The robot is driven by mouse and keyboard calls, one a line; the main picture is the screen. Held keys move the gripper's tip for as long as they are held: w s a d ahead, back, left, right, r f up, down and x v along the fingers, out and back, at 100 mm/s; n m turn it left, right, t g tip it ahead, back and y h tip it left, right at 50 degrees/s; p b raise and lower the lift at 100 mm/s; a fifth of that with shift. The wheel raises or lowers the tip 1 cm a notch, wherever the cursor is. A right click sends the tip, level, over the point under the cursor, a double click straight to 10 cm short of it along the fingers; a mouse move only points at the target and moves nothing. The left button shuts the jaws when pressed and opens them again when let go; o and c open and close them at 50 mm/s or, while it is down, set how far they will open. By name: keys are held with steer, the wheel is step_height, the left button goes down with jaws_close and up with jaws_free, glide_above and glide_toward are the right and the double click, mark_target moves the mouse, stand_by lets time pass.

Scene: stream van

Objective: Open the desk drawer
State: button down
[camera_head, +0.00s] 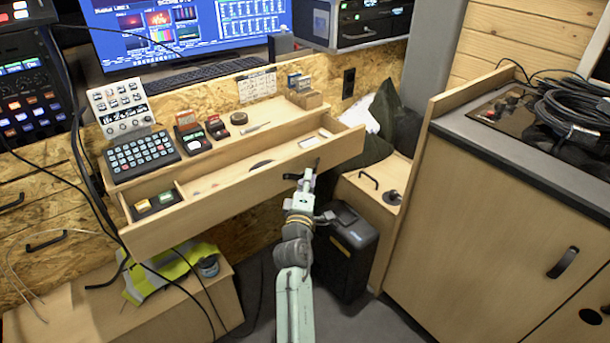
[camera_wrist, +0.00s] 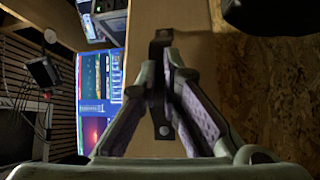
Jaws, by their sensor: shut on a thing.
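The desk drawer (camera_head: 225,208) stands pulled out from under the wooden desk, and its inside shows from above. It holds a small tray with yellow and green items at the left and a few small things further right. My gripper (camera_head: 309,176) is at the drawer's front, right of its middle. In the wrist view my gripper (camera_wrist: 161,95) is shut on the dark drawer handle (camera_wrist: 162,128), with a finger on each side of it. The drawer front (camera_wrist: 190,20) shows behind the fingers. In the head view my gripper mostly hides the handle.
A black case (camera_head: 345,250) stands on the floor beside my arm. A wooden cabinet (camera_head: 490,220) with coiled cables on top stands at the right. A wooden box (camera_head: 190,300) with a yellow vest lies below the drawer. A keypad (camera_head: 143,153) and small devices sit on the desk.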

steer(key=c, duration=1.8)
jaws_free()
steer(key=shift+a, duration=0.1)
steer(key=v, duration=1.2)
steer(key=shift+r, duration=0.1)
